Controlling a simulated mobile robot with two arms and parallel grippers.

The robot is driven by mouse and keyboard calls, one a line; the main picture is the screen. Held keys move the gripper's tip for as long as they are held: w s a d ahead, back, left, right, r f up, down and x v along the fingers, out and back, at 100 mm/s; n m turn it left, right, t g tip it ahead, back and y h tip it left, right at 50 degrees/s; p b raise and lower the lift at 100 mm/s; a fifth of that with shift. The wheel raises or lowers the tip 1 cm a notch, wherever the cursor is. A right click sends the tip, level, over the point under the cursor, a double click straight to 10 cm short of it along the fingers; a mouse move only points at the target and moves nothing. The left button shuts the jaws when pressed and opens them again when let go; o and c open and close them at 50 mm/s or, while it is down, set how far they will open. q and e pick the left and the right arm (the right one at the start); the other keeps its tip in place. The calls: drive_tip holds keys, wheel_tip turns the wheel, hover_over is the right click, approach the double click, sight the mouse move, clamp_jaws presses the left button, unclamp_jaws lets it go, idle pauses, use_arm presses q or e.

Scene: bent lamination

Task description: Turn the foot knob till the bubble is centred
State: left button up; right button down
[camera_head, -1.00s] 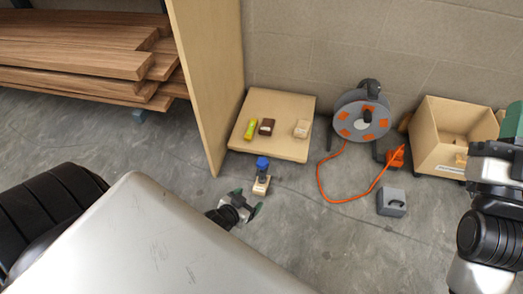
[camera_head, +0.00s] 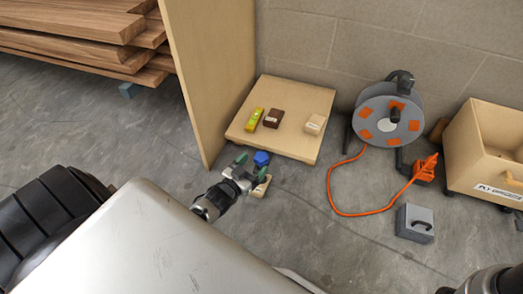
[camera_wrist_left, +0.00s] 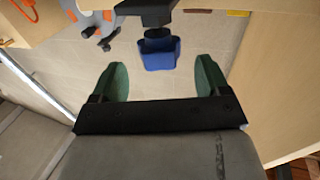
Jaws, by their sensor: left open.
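The blue foot knob (camera_head: 262,158) stands low at the front of the wooden panel, above a small pale block (camera_head: 262,187). In the left wrist view the blue knob (camera_wrist_left: 160,54) hangs under a black fitting (camera_wrist_left: 156,14). My left gripper (camera_head: 251,172) is open right by the knob. In the wrist view its green fingertips (camera_wrist_left: 163,78) are spread, with the knob ahead of the gap between them and nothing held. A small yellow level (camera_head: 256,118) lies on the light wooden board (camera_head: 300,144); its bubble is too small to read.
A brown block (camera_head: 273,118) and a pale block (camera_head: 315,123) share the board. A tall panel (camera_head: 208,75) stands left. A cable reel (camera_head: 377,103) with orange cable, a grey case (camera_head: 415,223) and a wooden crate (camera_head: 475,155) are right.

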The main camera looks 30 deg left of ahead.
sight(256, 162)
use_arm(q)
drive_tip(key=w, duration=0.2)
drive_tip(key=w+b, duration=0.1)
drive_tip(key=shift+w+d+f+b, duration=0.15)
drive_tip(key=shift+w+b, duration=0.15)
drive_tip(key=shift+w, duration=0.45)
drive_tip(key=shift+c, duration=0.2)
drive_tip(key=c, duration=0.9)
